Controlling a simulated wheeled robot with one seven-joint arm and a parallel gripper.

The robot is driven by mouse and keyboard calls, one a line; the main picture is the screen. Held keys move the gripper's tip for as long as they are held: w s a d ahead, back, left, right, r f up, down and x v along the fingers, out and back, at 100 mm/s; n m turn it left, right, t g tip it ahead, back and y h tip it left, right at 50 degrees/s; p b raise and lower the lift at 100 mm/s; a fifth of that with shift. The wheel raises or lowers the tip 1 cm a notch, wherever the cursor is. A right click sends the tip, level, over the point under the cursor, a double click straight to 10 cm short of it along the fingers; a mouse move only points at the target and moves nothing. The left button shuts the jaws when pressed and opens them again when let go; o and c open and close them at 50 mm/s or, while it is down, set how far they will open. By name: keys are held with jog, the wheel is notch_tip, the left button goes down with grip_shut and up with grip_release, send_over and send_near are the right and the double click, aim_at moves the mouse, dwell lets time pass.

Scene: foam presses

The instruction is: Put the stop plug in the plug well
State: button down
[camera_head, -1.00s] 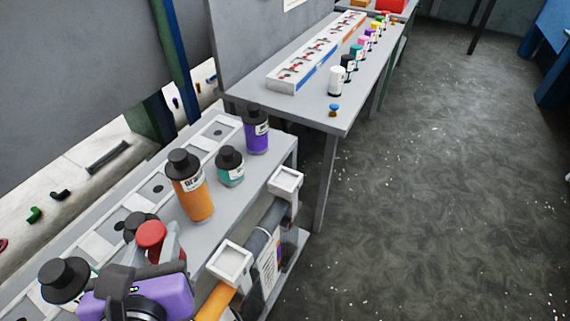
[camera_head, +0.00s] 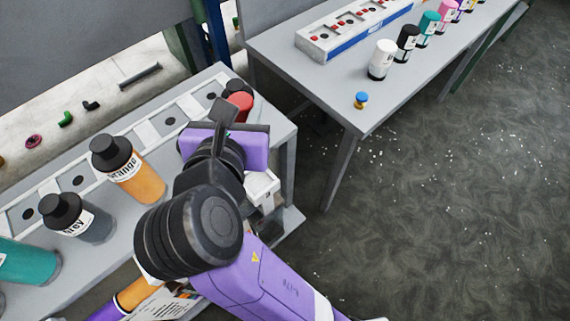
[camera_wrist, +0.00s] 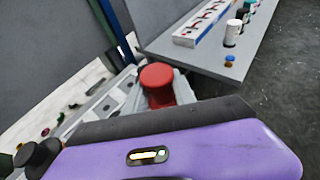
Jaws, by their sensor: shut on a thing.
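My gripper (camera_head: 232,118) is shut on the red stop plug (camera_wrist: 157,78), a round red piece with a flat top. In the wrist view the pale jaws stand either side of it. In the head view the red plug (camera_head: 240,105) shows partly behind my dark finger, above the far end of the bench. A row of white plates with dark round holes (camera_head: 170,122) runs along the back of the bench. I cannot tell which opening, if any, is the plug well. Whether the plug touches anything below is hidden.
An orange bottle (camera_head: 140,180) and a grey bottle (camera_head: 85,222) stand on the bench. A dark-capped bottle (camera_head: 237,86) is close behind the plug. The farther table holds a switch panel (camera_head: 345,35), several small bottles and a small blue-and-yellow knob (camera_head: 361,100). The floor at right is clear.

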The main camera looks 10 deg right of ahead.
notch_tip(320, 180, down, 20)
jog(key=shift+w+r+b, duration=0.1)
jog(key=shift+w+b, duration=0.05)
jog(key=shift+b, duration=0.2)
dwell(0.5)
jog(key=c, duration=1)
grip_release()
jog(key=shift+c, duration=0.2)
jog(key=shift+s, duration=0.25)
jog(key=v, duration=1.1)
jog(key=shift+s+r+b, duration=0.2)
jog(key=shift+s+b, duration=0.1)
